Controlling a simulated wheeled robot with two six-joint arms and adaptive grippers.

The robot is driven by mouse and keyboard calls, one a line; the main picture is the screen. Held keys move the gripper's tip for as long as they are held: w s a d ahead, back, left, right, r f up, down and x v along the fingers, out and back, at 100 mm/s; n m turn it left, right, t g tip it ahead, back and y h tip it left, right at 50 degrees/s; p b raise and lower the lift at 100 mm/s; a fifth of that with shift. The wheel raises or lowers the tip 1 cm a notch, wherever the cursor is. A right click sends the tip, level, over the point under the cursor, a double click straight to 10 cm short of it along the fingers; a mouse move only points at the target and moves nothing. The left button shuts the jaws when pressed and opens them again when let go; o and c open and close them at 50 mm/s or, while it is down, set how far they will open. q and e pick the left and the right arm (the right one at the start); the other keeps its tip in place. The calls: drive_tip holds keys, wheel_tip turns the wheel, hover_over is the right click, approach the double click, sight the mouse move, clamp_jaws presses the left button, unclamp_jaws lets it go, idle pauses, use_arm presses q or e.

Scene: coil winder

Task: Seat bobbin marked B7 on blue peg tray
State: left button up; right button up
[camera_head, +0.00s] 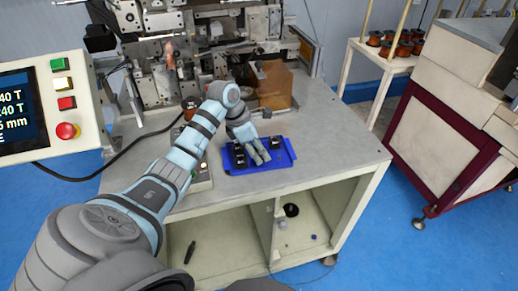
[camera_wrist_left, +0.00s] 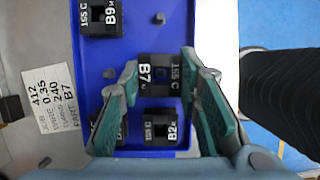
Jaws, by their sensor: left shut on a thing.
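The blue peg tray (camera_head: 286,163) lies on the grey bench top, and its floor fills much of the left wrist view (camera_wrist_left: 150,42). My left gripper (camera_head: 259,158) is over the tray. In the left wrist view its green fingers (camera_wrist_left: 160,85) are shut on the black bobbin marked B7 (camera_wrist_left: 160,67), one finger on each side. I cannot tell whether B7 touches the tray or a peg. Bobbin B9 (camera_wrist_left: 98,18) sits at the upper left and bobbin B2 (camera_wrist_left: 160,128) just below B7. Another bobbin is partly hidden behind the left finger. My right gripper is out of view.
Bare pegs (camera_wrist_left: 160,18) show on the tray. A paper card reading part B7 (camera_wrist_left: 50,100) lies left of it. The winder (camera_head: 165,60) and a brown box (camera_head: 272,85) stand behind. The bench's right side is clear. A control panel (camera_head: 45,112) is at left.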

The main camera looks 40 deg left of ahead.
use_arm(q)
drive_tip(key=shift+s+r, duration=0.1)
idle(0.3)
drive_tip(key=shift+f+b, duration=0.9)
drive_tip(key=shift+f, duration=0.2)
drive_tip(key=o, duration=1.1)
drive_tip(key=shift+c, duration=0.2)
drive_tip(key=shift+a+r, duration=0.1)
drive_tip(key=shift+r, duration=0.25)
drive_tip(key=v, duration=1.1)
drive_tip(key=shift+r, duration=0.15)
